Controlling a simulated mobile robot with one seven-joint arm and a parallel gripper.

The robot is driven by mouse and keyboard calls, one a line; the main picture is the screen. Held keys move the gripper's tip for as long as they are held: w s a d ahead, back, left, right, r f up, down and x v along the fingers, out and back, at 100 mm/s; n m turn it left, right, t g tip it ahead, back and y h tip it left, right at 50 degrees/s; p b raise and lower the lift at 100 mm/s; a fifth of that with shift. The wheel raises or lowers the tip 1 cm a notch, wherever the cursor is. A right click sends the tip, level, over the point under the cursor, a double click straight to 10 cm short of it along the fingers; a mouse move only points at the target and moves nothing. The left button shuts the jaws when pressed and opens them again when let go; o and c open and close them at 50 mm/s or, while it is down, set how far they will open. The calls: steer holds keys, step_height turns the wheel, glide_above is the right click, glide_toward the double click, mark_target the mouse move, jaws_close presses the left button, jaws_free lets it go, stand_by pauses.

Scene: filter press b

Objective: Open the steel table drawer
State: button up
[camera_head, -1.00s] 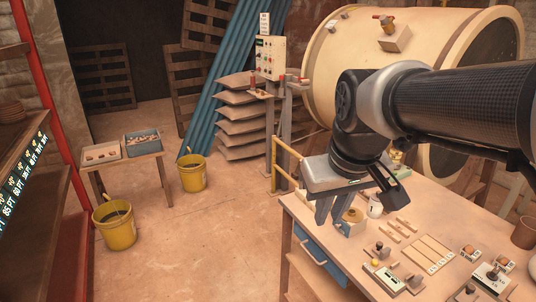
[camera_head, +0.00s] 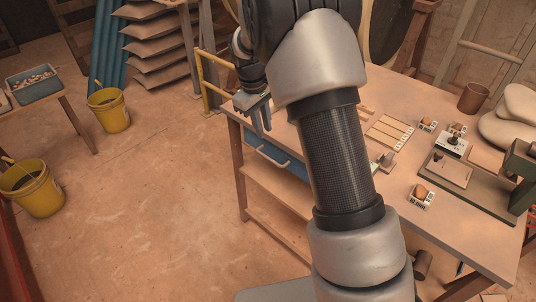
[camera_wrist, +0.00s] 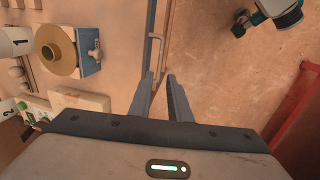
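The table (camera_head: 450,220) has a blue drawer (camera_head: 292,166) under its left front edge. The drawer front looks flush below the tabletop, partly hidden by my arm. Its pale bar handle (camera_head: 268,155) also shows in the wrist view (camera_wrist: 157,52), running along the table edge. My gripper (camera_head: 260,128) hangs just outside that edge, above the handle in the head view, fingers pointing down. In the wrist view its two fingers (camera_wrist: 161,76) are apart with nothing between them. The handle lies just beyond the fingertips, near the left one. I cannot tell whether they touch.
On the tabletop are wooden strips (camera_head: 390,132), small labelled blocks, a green-based press (camera_head: 470,180) and a brown cup (camera_head: 474,97). A yellow rail (camera_head: 215,75) stands behind the table. Yellow buckets (camera_head: 108,110) stand at left. The floor left of the drawer is clear.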

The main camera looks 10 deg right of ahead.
mark_target(269, 158)
steer(key=f, duration=0.4)
steer(key=w+d+f+b, duration=0.1)
steer(key=f, duration=0.3)
steer(key=d+f+b, duration=0.1)
steer(key=f, duration=0.4)
steer(key=shift+w, duration=0.2)
jaws_close()
